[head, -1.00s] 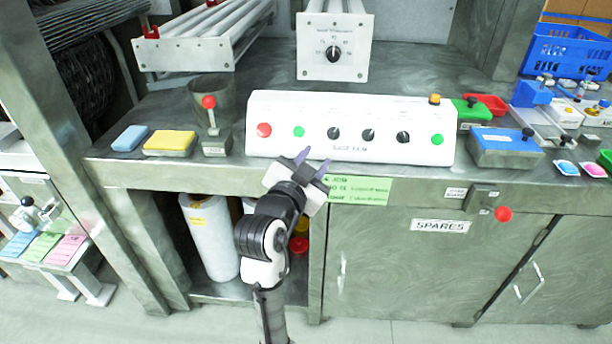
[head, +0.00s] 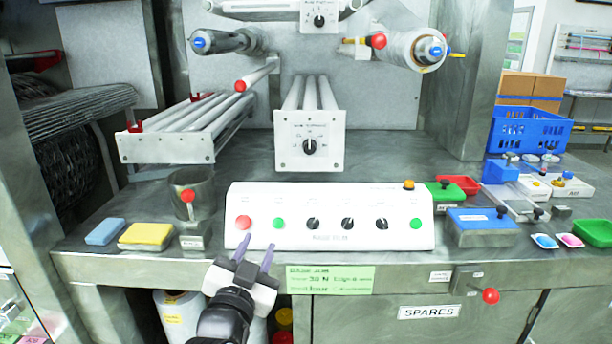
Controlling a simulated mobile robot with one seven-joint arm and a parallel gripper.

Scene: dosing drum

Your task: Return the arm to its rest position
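My gripper (head: 254,253) is low in the head view, in front of the bench edge and just below the white control panel (head: 330,217). Its two purple-grey fingers point up toward the panel and stand apart with nothing between them. The panel has a red button, green buttons and several black knobs. My gripper appears apart from the panel, near its left part. The lower part of my arm is cut off by the bottom edge of the view.
A green label (head: 330,279) hangs on the bench front. A blue sponge (head: 105,231), yellow sponge (head: 146,235) and metal cup (head: 191,193) stand at left. A blue box (head: 482,226) and blue crate (head: 530,133) are at right. A red-knobbed latch (head: 490,296) sticks out from the front.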

